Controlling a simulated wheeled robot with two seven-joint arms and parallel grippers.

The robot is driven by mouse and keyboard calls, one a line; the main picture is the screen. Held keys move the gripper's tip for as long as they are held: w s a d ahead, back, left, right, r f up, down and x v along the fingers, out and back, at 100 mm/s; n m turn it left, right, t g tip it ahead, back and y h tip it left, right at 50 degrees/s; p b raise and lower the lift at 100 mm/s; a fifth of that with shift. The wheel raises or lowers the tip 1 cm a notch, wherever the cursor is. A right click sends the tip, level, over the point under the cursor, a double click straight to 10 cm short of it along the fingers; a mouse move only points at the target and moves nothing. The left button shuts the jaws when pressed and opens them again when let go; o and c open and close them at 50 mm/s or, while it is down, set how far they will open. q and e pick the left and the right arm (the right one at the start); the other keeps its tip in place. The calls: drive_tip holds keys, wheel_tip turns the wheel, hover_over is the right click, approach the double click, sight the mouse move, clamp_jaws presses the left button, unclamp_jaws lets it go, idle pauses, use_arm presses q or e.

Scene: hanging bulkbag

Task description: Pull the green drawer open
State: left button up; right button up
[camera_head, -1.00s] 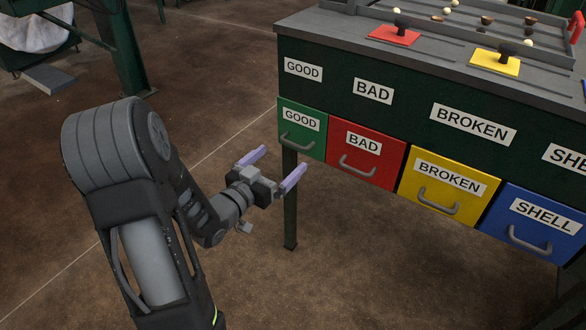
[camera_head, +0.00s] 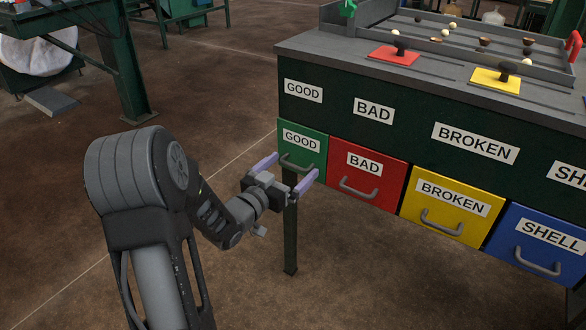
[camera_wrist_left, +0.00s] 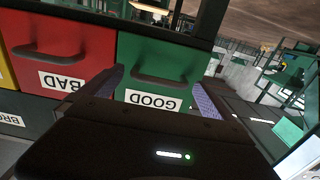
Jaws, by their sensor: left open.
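The green drawer (camera_head: 310,147), labelled GOOD, is at the left end of the drawer row and looks shut. It has a grey handle (camera_head: 297,165). My left gripper (camera_head: 292,171) is open and empty, its two purple fingers spread just in front of the drawer. In the left wrist view the green drawer (camera_wrist_left: 150,55) and its handle (camera_wrist_left: 160,82) lie ahead, with one finger at each side of the handle. The fingers seem apart from the handle. My right gripper is not in view.
Red (camera_head: 376,172), yellow (camera_head: 438,215) and blue (camera_head: 530,255) drawers stand right of the green one, looking shut. A table leg (camera_head: 290,235) stands below the green drawer. The sorting table top (camera_head: 345,48) holds red and yellow handled plates.

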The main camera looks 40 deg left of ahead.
use_arm(q)
drive_tip(key=shift+w, duration=0.65)
drive_tip(key=c, duration=2)
drive_tip(key=shift+o, duration=0.2)
